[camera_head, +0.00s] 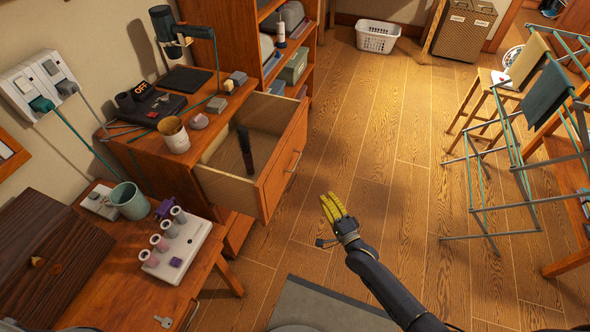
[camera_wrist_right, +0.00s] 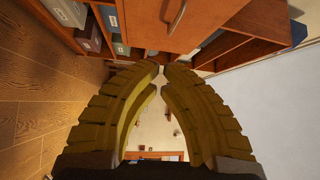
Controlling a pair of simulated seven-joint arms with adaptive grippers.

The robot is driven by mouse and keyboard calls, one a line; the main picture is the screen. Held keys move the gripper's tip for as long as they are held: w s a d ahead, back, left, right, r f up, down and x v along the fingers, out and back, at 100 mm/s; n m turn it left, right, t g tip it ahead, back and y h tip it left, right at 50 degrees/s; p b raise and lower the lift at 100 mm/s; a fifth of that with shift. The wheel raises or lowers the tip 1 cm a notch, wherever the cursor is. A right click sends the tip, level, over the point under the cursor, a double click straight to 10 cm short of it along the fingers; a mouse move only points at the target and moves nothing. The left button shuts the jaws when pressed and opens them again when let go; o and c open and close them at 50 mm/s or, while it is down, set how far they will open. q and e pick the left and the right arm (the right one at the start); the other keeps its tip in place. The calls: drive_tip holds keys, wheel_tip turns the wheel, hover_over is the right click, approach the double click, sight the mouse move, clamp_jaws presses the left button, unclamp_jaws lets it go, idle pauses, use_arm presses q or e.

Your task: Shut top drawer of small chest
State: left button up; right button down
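The top drawer (camera_head: 285,165) of the small wooden chest (camera_head: 150,150) is pulled well out. A dark, slim object (camera_head: 245,150) stands tilted inside it. The drawer front has a pale metal handle (camera_head: 294,161). The drawer front (camera_wrist_right: 215,22) and its handle (camera_wrist_right: 178,17) also show at the top of the right wrist view. My right gripper (camera_head: 332,205), with yellow fingers, is in front of the drawer to the right, apart from it. Its fingertips (camera_wrist_right: 163,68) nearly meet with nothing between them. My left gripper is not in view.
The chest top holds a lamp (camera_head: 170,35), a black device (camera_head: 150,103) and a cup (camera_head: 175,135). A bench with a rack of rolls (camera_head: 178,243) stands at lower left. A shelf unit (camera_head: 300,50) stands beyond. A drying rack (camera_head: 490,190) is right. Floor around my right gripper is clear.

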drive_tip(key=w+a+r+m, duration=0.2)
drive_tip(key=w+a+r, duration=0.1)
drive_tip(key=w+a, duration=0.4)
drive_tip(key=shift+w+a+m+t, duration=0.3)
drive_tip(key=shift+w+a, duration=0.05)
drive_tip(key=shift+w, duration=1.25)
drive_tip(key=shift+a+r, duration=0.1)
drive_tip(key=shift+a, duration=0.05)
